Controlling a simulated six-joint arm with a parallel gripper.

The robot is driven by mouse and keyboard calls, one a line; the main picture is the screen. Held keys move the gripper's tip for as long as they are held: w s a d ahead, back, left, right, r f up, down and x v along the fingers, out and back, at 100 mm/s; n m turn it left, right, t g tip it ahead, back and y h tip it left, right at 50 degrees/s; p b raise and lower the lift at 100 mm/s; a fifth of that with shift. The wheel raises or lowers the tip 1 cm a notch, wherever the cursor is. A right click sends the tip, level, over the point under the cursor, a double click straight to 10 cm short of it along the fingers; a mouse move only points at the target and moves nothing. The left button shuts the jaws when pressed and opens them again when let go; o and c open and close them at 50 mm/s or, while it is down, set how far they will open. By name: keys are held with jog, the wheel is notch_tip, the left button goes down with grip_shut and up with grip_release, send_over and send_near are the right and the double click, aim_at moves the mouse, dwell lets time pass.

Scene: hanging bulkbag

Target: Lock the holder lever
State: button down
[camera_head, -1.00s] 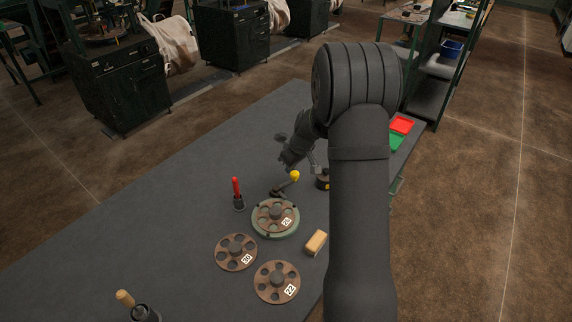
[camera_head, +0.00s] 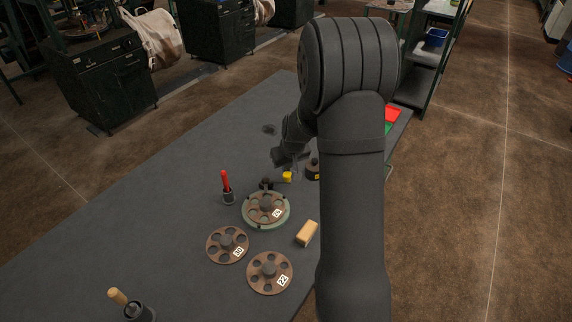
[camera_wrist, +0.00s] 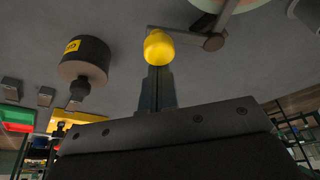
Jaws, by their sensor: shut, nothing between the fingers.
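The holder is a round pale-green base (camera_head: 249,221) on the table carrying a brown disc with holes (camera_head: 265,208). Its dark lever (camera_head: 268,183) ends in a yellow knob (camera_head: 287,177) and lies low, pointing right. In the wrist view the lever arm (camera_wrist: 190,38) runs from its pivot to the yellow knob (camera_wrist: 159,46). My gripper (camera_wrist: 157,72) is shut and empty, its fingertips right at the knob; I cannot tell whether they touch. In the head view my gripper (camera_head: 279,158) is just above the knob, partly hidden by my arm.
Two more brown discs (camera_head: 227,244) (camera_head: 270,272) lie in front of the holder. A wooden block (camera_head: 307,233) is at right and a red-handled tool (camera_head: 226,183) at left. A dark cylinder with a yellow label (camera_wrist: 84,58) stands near the lever. Open table lies left.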

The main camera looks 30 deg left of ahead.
jog(key=shift+s+d+f, duration=0.1)
jog(key=shift+s, duration=0.05)
dwell(0.3)
jog(key=w+a, duration=0.1)
jog(key=w+a+r, duration=0.1)
jog(key=w+a, duration=0.1)
jog(key=v, duration=0.9)
jog(key=shift+s, duration=0.4)
jog(key=shift+a, duration=0.1)
